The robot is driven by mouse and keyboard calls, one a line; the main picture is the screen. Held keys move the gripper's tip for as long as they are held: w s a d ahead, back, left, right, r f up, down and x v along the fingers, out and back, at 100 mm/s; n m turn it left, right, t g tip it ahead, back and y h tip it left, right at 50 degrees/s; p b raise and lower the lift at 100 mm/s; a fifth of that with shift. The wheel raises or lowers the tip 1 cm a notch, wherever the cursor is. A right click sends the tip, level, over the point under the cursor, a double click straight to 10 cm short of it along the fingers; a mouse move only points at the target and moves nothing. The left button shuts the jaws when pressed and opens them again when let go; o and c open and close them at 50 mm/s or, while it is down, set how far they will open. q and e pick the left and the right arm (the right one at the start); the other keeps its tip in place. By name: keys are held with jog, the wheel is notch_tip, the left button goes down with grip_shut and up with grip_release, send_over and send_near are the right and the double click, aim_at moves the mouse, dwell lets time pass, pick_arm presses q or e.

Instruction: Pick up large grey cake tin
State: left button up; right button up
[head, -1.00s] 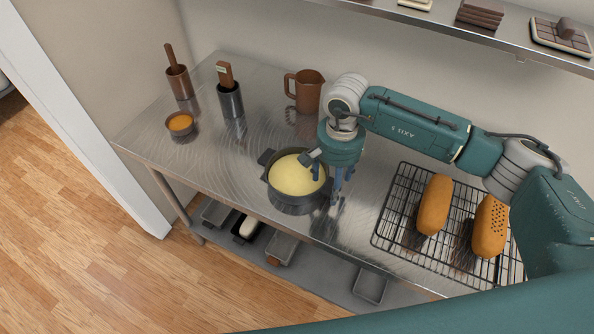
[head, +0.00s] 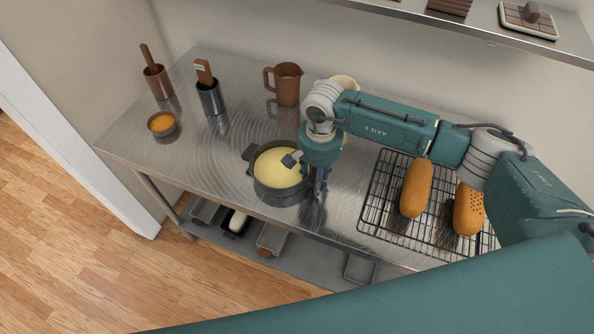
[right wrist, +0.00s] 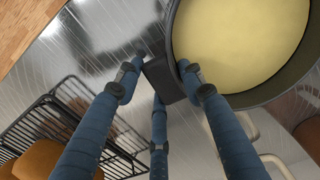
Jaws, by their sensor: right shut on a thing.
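The large grey cake tin (head: 277,196) is a dark round pan with small side handles, filled with pale yellow batter. It sits upright at the front middle of the steel table in the head view. Its rim also shows at the upper right of the right wrist view (right wrist: 265,97). My right gripper (right wrist: 163,84) is shut on the tin's dark handle, with blue fingers around it. In the head view, my right gripper (head: 318,188) is at the tin's right side, partly hidden by its own wrist. I cannot tell whether the tin is lifted. My left gripper is out of view.
A wire rack (head: 378,213) with two loaves (head: 416,188) lies to the right. A brown jug (head: 287,84), two utensil holders (head: 210,97) and a small orange-filled bowl (head: 162,124) stand behind and left. A shelf (head: 500,40) overhangs the back. Several tins lie on the lower shelf (head: 300,268).

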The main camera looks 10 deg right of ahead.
jog(key=shift+w+r+b, duration=0.1)
jog(key=shift+r+b, duration=0.4)
jog(key=shift+r, duration=0.55)
grip_shut()
notch_tip(320, 180, up, 18)
jog(key=b, duration=0.6)
jog(key=o, duration=0.9)
grip_release()
jog(key=shift+c, duration=0.2)
jog(key=shift+f, duration=0.1)
jog(key=c, duration=0.8)
jog(key=shift+o, duration=0.2)
